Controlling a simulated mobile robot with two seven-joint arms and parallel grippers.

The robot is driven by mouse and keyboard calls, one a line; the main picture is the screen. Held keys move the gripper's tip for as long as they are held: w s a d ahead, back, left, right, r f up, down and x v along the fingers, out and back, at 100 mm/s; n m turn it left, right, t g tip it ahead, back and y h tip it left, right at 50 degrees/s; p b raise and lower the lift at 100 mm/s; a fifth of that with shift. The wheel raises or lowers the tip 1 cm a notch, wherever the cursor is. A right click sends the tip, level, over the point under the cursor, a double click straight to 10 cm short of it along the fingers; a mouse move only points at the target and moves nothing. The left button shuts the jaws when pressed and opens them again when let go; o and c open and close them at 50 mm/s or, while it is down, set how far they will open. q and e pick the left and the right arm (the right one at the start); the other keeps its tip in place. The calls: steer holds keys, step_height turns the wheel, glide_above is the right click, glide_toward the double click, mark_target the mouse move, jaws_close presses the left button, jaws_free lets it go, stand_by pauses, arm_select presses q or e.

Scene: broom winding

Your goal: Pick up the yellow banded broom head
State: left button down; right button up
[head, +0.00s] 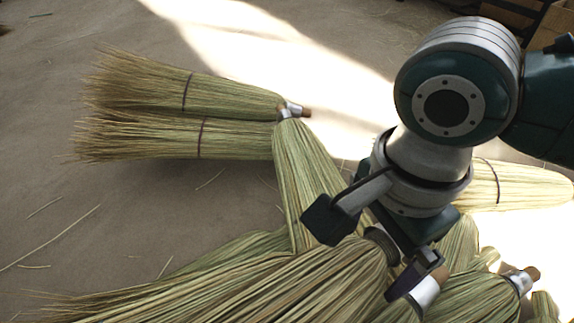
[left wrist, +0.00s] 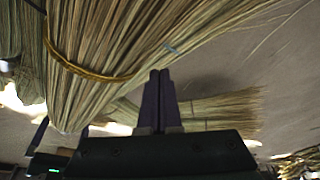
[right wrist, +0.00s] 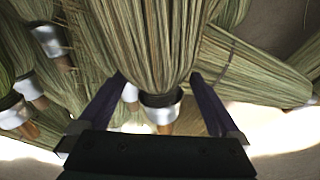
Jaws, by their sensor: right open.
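A yellow band (left wrist: 85,72) runs around a large broom head (left wrist: 110,35) in the left wrist view; no yellow band shows in the other views. My left gripper (left wrist: 159,85) has its fingers together, empty, beside that broom head. My right gripper (head: 378,245) is open over the pile in the head view. In the right wrist view my right gripper (right wrist: 160,105) has its fingers on either side of a broom head (right wrist: 150,45) with a metal collar (right wrist: 160,106). I cannot tell whether this is the yellow banded one.
Two dark-banded broom heads (head: 185,110) lie at the left of the head view. Another dark-banded one (head: 520,187) lies at the right. Several more with metal collars (head: 522,280) crowd the lower right. Bare floor (head: 60,215) with loose straws is at the left.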

steer(key=shift+f, duration=0.1)
jaws_close()
stand_by(0.8)
